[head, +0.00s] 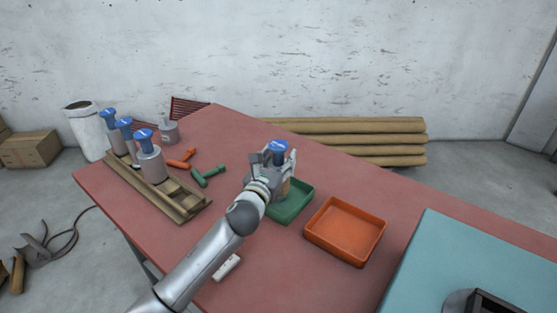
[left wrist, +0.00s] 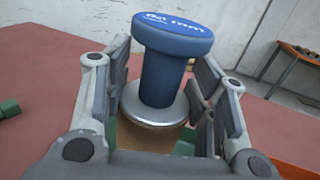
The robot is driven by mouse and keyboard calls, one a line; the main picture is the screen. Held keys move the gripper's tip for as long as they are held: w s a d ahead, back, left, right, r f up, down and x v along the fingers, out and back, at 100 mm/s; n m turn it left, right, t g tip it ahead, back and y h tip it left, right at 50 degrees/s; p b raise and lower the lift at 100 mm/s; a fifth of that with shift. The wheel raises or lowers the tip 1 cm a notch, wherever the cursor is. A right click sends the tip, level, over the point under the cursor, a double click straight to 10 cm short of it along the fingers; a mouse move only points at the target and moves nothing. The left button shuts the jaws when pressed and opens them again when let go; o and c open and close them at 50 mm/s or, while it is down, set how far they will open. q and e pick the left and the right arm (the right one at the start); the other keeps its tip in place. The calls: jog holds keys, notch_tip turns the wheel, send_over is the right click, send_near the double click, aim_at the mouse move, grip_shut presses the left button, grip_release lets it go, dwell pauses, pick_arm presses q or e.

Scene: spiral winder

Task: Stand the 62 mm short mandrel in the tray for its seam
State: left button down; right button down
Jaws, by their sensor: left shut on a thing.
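My left gripper (head: 277,165) is shut on a mandrel with a blue knobbed handle (head: 277,147), seen over the green tray (head: 291,213). In the left wrist view the mandrel (left wrist: 160,103) stands roughly upright between the two fingers, with a metal collar and a brown lower body. White lettering on its cap is upside down; I read "mm" but not the number surely. Its lower end is hidden, so I cannot tell whether it touches the tray floor. An orange tray (head: 345,231) lies to the right of the green one. My right gripper is not in view.
A wooden rack (head: 180,206) at the left holds several metal mandrels with blue handles (head: 150,163). Green (head: 208,176) and orange (head: 182,162) hand tools and a grey container (head: 168,132) lie near it. A teal surface (head: 460,255) fills the right. The red tabletop before the trays is mostly clear.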

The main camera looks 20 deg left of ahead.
pick_arm(q)
jog(key=shift+r, duration=0.1)
jog(key=c, duration=0.6)
grip_release()
jog(key=shift+s, duration=0.15)
jog(key=s, duration=1.1)
jog(key=shift+s+a, duration=0.25)
jog(key=shift+s, duration=0.15)
jog(key=shift+r, duration=0.1)
